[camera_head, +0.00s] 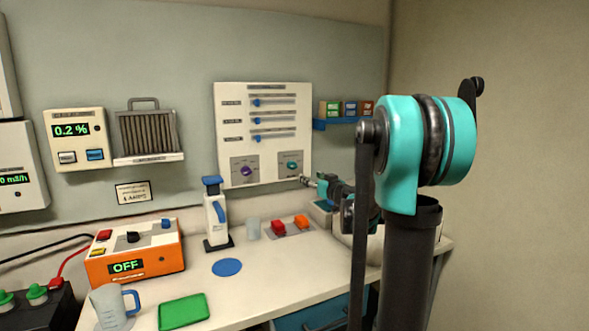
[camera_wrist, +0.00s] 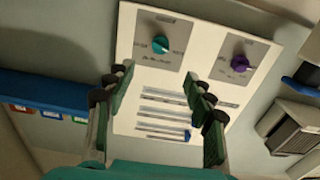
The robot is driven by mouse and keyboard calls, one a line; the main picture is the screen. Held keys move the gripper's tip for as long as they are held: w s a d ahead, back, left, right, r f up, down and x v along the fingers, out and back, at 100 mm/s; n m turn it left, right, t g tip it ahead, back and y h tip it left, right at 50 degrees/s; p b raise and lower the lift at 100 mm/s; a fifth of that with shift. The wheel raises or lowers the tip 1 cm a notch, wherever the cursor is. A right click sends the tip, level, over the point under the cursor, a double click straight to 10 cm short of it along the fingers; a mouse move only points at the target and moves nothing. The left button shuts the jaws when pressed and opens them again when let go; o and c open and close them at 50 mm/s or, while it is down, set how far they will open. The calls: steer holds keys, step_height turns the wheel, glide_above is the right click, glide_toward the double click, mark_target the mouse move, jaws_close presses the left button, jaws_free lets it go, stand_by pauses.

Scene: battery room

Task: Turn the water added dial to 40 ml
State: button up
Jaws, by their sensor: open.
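A white wall panel (camera_head: 222,128) carries two dials, a purple dial (camera_head: 246,171) on the left and a teal dial (camera_head: 292,165) on the right. Their labels are too small to read, so I cannot tell which is the water added dial. The wrist view shows the panel upside down, with the teal dial (camera_wrist: 160,44) at upper left and the purple dial (camera_wrist: 239,63) at upper right. My gripper (camera_head: 307,181) is near the panel's lower right corner, just below the teal dial. In the wrist view my gripper (camera_wrist: 160,74) is open and empty, apart from both dials.
Three sliders with blue knobs (camera_head: 257,120) sit above the dials. A blue shelf (camera_head: 335,124) with small boxes is right of the panel.

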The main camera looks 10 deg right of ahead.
mark_target(294, 167)
steer(key=x, duration=1.5)
steer(key=shift+w+a, duration=0.1)
steer(key=shift+c, duration=0.4)
steer(key=c, duration=1.1)
